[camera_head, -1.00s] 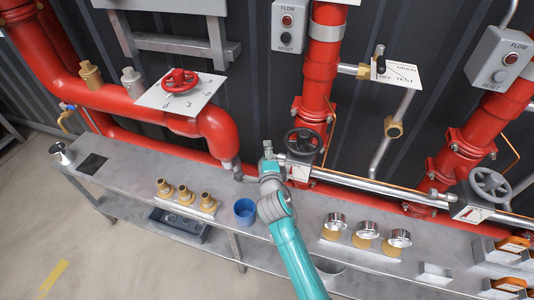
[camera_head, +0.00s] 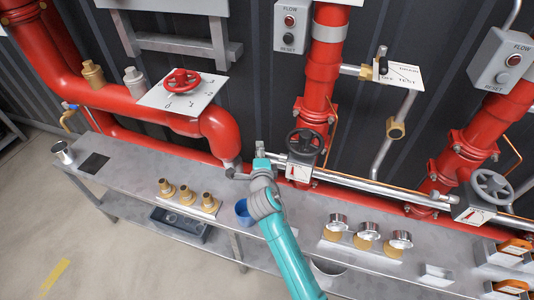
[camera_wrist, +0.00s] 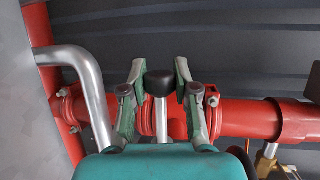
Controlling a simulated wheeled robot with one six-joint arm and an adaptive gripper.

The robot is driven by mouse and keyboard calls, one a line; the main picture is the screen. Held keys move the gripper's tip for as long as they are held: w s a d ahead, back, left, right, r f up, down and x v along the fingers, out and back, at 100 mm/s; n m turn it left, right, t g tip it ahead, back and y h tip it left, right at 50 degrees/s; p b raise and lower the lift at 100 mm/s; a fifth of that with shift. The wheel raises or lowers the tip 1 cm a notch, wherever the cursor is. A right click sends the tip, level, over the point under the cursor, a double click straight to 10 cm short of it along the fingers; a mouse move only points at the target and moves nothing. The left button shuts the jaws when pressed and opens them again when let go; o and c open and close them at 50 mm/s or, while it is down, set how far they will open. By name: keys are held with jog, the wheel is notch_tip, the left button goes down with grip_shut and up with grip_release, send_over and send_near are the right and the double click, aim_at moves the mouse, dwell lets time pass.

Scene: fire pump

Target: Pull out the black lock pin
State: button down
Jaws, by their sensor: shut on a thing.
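In the wrist view the black lock pin shows as a dark rounded head (camera_wrist: 160,83) on a pale metal shaft (camera_wrist: 161,120). My gripper (camera_wrist: 160,72) has one finger on each side of this head, and I read it as shut on it. The lower end of the shaft is hidden behind my teal wrist. In the head view my gripper (camera_head: 260,148) is small, just left of the black handwheel (camera_head: 304,143) and near the red pipe's elbow end. The pin cannot be made out there.
A bent silver pipe (camera_wrist: 85,85) runs close to the left in the wrist view, with a red flanged pipe (camera_wrist: 245,118) behind. On the bench stand brass fittings (camera_head: 186,195), a blue cup (camera_head: 242,211), and silver-topped couplings (camera_head: 367,232). A silver rail (camera_head: 375,186) extends right.

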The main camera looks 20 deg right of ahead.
jog(key=shift+w+a, duration=0.1)
jog(key=shift+a, duration=0.05)
jog(key=c, duration=0.8)
grip_release()
jog(key=shift+c, duration=0.2)
jog(key=v, duration=1.2)
